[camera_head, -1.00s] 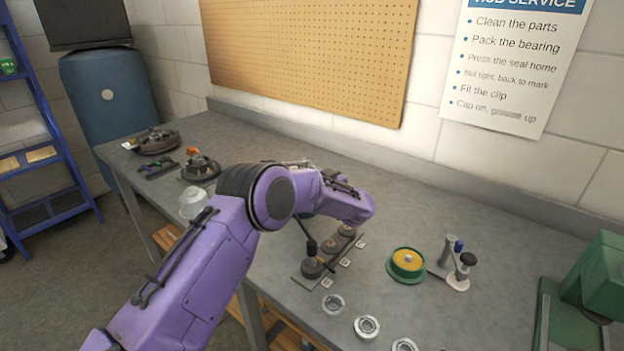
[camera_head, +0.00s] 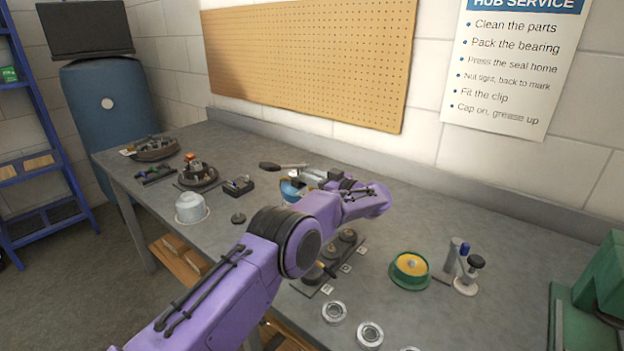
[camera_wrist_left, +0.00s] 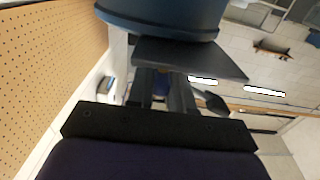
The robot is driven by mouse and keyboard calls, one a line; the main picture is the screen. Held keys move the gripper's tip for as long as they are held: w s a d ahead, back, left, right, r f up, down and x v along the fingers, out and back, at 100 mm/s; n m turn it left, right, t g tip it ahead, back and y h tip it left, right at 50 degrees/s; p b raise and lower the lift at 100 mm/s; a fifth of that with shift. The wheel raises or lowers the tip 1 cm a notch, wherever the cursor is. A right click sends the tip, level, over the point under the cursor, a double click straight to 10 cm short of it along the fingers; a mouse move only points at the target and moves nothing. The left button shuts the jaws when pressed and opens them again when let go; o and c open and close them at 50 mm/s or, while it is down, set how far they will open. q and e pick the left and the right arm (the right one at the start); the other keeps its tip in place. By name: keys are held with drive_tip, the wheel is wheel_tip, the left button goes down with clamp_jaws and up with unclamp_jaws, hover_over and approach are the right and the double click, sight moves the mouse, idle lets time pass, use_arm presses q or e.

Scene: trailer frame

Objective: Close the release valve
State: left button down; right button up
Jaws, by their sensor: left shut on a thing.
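My left gripper (camera_head: 300,183) is above the back half of the bench, at the end of the purple arm. It is shut on a blue rounded thing (camera_head: 290,191), partly hidden by the gripper. In the left wrist view, a dark blue round body (camera_wrist_left: 165,18) fills the top, close beyond the dark fingers (camera_wrist_left: 185,65). I cannot tell which thing is the release valve. A small grey stand with a blue-topped post and a black knob (camera_head: 465,273) is on the bench at the right. My right gripper is not in view.
A green dish with yellow contents (camera_head: 409,270) and several metal rings (camera_head: 334,312) lie on the bench. A dark plate with round parts (camera_head: 345,245) is partly behind my arm. A white tub (camera_head: 191,208) and dark parts (camera_head: 199,176) are at left. A green machine (camera_head: 600,290) stands at right.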

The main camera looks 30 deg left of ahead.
use_arm(q)
drive_tip(key=c, duration=1.1)
unclamp_jaws()
drive_tip(key=d+b, duration=0.2)
drive_tip(key=d, duration=0.8)
drive_tip(key=shift+s+d, duration=0.2)
drive_tip(key=shift+s, duration=0.2)
